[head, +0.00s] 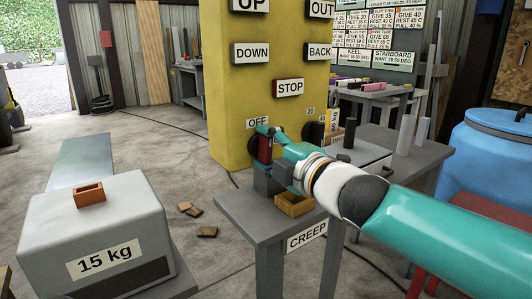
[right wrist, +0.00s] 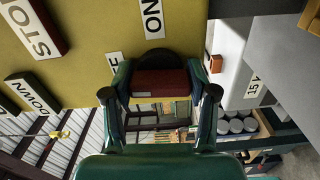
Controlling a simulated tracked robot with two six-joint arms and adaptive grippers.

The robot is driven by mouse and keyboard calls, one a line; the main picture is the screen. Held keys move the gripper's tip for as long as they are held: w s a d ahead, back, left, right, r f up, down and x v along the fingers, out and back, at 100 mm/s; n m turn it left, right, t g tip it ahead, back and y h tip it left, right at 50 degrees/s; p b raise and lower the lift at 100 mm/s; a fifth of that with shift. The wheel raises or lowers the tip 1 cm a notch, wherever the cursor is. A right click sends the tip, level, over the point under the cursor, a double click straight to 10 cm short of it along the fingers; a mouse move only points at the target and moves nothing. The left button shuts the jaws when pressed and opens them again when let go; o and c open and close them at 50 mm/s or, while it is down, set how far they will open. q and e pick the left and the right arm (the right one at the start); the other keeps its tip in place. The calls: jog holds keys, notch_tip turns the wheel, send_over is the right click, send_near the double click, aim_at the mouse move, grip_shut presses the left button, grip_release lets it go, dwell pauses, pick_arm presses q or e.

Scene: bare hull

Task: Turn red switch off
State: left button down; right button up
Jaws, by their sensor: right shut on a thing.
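The red switch (head: 264,147) is on the front of the yellow pillar (head: 225,95), just below the OFF label (head: 257,123). In the right wrist view, the red switch handle (right wrist: 160,81) lies between my right gripper's fingers (right wrist: 160,93), with a dark round base (right wrist: 158,57) behind it. My right gripper (head: 265,146) is shut on the handle. An ON label (right wrist: 152,18) and a partly hidden label (right wrist: 113,66) flank the base in the wrist view. I cannot tell which position the switch is in. My left gripper is not in view.
A STOP sign (head: 289,88) and other labels are on the pillar above. A grey table (head: 250,217) marked CREEP, with a small wooden box (head: 295,204), stands below my right arm. A grey 15 kg block (head: 100,225) is at the left, and a blue barrel (head: 490,155) at the right.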

jog(key=shift+a+f+n, duration=0.15)
jog(key=shift+f+n, duration=0.2)
jog(key=shift+n, duration=0.25)
jog(key=o, duration=1.2)
jog(key=shift+s, duration=0.1)
jog(key=shift+c, duration=0.2)
jog(key=shift+r, duration=0.15)
jog(key=shift+r, duration=0.1)
jog(key=shift+s+d, duration=0.25)
jog(key=shift+d, duration=0.1)
jog(key=v, duration=1.1)
